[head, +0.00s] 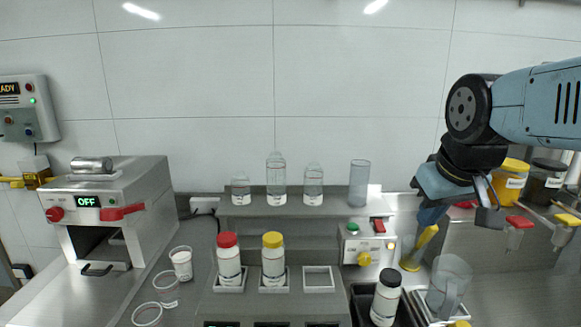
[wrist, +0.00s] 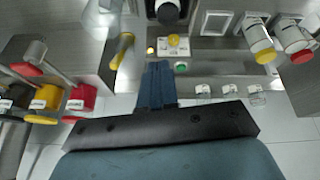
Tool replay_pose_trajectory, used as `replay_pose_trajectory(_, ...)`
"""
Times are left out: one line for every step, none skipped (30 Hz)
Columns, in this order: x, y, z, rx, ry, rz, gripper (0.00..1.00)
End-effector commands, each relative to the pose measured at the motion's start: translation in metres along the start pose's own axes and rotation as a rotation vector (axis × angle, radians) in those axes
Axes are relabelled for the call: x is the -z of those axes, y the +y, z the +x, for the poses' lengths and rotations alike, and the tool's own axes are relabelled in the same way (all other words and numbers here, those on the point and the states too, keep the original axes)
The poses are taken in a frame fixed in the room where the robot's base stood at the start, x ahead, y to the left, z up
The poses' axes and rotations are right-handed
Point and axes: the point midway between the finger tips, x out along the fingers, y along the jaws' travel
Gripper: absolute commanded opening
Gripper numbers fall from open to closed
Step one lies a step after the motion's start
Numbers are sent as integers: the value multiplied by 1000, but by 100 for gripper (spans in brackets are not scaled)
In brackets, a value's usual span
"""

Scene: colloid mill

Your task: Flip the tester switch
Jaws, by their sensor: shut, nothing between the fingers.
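A small pale control box (head: 366,243), which looks like the tester, sits below the shelf right of centre. In the wrist view, my blue fingers (wrist: 158,68) are together, just left of the green button (wrist: 181,68). The red switch does not show there; the fingers seem to cover it.
A yellow-handled tool (head: 420,248) stands close below my fingertips. A clear jug (head: 448,285) and a white bottle (head: 386,296) are below. A clear cylinder (head: 359,183) and glass bottles stand on the shelf. A machine reading OFF (head: 110,215) is at left.

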Motion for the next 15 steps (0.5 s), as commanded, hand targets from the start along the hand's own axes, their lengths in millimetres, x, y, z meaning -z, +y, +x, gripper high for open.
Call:
replay_pose_trajectory(-8, -1, -1, -2, 17, 45, 0)
replay_pose_trajectory(-11, -2, -1, -3, 24, 73, 0)
replay_pose_trajectory(-15, -3, 0, -3, 33, 103, 0)
replay_pose_trajectory(-17, -3, 0, -4, 39, 122, 0)
replay_pose_trajectory(-19, -3, 0, -4, 44, 138, 0)
replay_pose_trajectory(-21, -3, 0, -4, 49, 155, 4)
replay_pose_trajectory(-22, -4, 0, -4, 50, 163, 7)
replay_pose_trajectory(-22, -4, 0, -4, 51, 169, 10)
replay_pose_trajectory(-23, -4, 0, -4, 52, 174, 13)
replay_pose_trajectory(-23, -4, 0, -4, 52, 176, 16)
replay_pose_trajectory(-22, -4, 0, -4, 51, 177, 19)
replay_pose_trajectory(-20, -3, 0, -3, 48, 176, 23)
replay_pose_trajectory(-18, -3, 0, -2, 44, 176, 26)
replay_pose_trajectory(-16, -2, 0, 0, 38, 175, 29)
replay_pose_trajectory(-11, -2, 1, 3, 27, 175, 33)
